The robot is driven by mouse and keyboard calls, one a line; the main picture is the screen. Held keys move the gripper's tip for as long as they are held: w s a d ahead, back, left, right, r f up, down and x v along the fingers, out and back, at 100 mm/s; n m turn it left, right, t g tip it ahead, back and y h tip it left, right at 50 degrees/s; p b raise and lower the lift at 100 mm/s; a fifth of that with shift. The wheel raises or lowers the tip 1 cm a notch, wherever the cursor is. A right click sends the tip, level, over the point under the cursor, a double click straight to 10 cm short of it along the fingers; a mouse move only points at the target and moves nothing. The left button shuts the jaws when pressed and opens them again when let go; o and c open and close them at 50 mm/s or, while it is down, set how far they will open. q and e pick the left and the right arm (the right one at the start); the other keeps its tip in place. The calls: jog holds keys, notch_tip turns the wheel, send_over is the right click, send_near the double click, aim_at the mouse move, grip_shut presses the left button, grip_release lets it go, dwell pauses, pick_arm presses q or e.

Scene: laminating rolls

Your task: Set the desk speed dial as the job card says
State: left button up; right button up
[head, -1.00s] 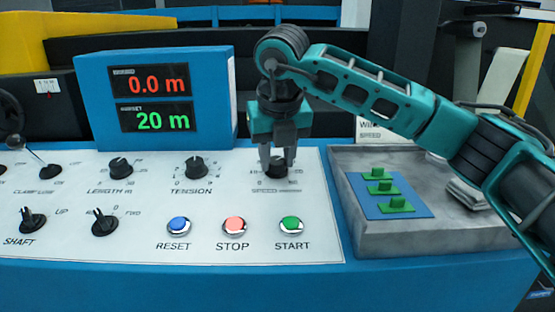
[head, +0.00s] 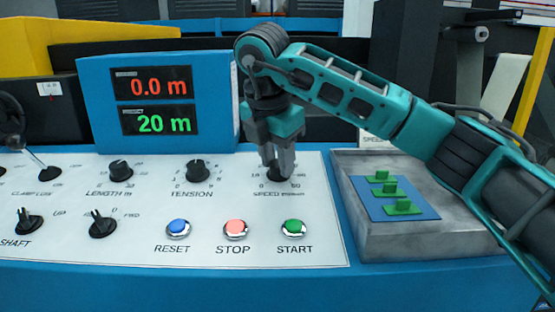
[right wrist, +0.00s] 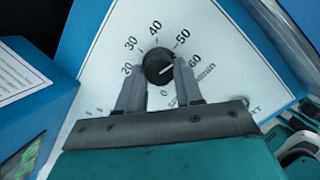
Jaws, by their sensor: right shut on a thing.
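The speed dial (right wrist: 158,67) is a round black knob on the white sloped panel, with a printed scale around it in the right wrist view. Its pale pointer mark seems to face the right side, near 60; the exact value is hard to tell. The right gripper is shut on the dial, one finger on each side in the wrist view (right wrist: 159,80). A card marked SPEED (head: 376,141) is mostly hidden behind my right arm. My left gripper is out of view.
The display (head: 160,102) reads 0.0 m and 20 m. Length (head: 121,171) and tension (head: 197,172) knobs lie left of the dial. Reset (head: 178,228), stop (head: 236,229) and start (head: 293,228) buttons sit in front. A grey tray (head: 430,240) with green parts is at right.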

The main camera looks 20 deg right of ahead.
jog(key=m, duration=0.3)
jog(key=shift+m+g, duration=0.3)
jog(key=shift+w+m, duration=0.1)
jog(key=shift+m, duration=1.1)
jog(key=o, duration=1)
jog(key=shift+o, duration=0.2)
jog(key=p+v, duration=0.4)
jog(key=v, duration=0.9)
jog(key=shift+w+g, duration=0.25)
jog(key=shift+g, duration=0.05)
